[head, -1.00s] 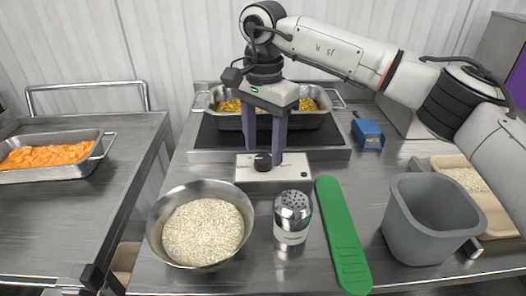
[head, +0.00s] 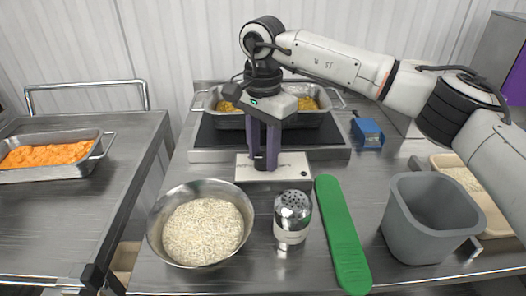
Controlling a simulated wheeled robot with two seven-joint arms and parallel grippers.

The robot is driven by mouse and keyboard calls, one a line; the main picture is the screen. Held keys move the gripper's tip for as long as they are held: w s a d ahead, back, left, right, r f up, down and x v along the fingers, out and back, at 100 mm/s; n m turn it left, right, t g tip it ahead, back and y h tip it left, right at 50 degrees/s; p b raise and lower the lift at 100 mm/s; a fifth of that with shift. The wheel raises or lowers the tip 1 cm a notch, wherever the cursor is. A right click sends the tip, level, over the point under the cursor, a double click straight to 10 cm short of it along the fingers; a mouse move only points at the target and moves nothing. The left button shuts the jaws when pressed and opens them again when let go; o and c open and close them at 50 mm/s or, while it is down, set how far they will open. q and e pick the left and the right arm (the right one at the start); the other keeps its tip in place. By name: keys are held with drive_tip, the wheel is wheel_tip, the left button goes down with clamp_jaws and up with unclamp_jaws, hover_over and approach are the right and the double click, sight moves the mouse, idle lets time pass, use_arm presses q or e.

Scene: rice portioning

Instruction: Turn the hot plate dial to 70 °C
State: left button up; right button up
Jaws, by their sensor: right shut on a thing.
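The hot plate (head: 197,148) is a dark slab in a steel frame at the back of the steel table. Its white control panel (head: 288,172) faces me, with a black dial (head: 259,164) on it. My right gripper (head: 265,164) points down in front of the hot plate and is shut on the dial, its purple fingers hiding most of it. The dial's setting cannot be read. A steel pan (head: 304,121) of yellow food sits on the hot plate behind the gripper. My left gripper is not in view.
A grey bin (head: 424,235), a blue device (head: 368,133) and a tan tray (head: 497,219) are at right. A pan of orange food (head: 88,164) is on the left table.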

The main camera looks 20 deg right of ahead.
drive_tip(key=shift+m, duration=0.3)
drive_tip(key=m, duration=0.5)
drive_tip(key=shift+r+m, duration=0.1)
drive_tip(key=shift+m, duration=0.3)
drive_tip(key=m, duration=0.5)
drive_tip(key=shift+p, duration=0.35)
drive_tip(key=m, duration=0.6)
drive_tip(key=shift+m, duration=0.4)
drive_tip(key=m, duration=0.5)
drive_tip(key=shift+m, duration=0.3)
drive_tip(key=o, duration=1.1)
drive_tip(key=shift+c, duration=0.2)
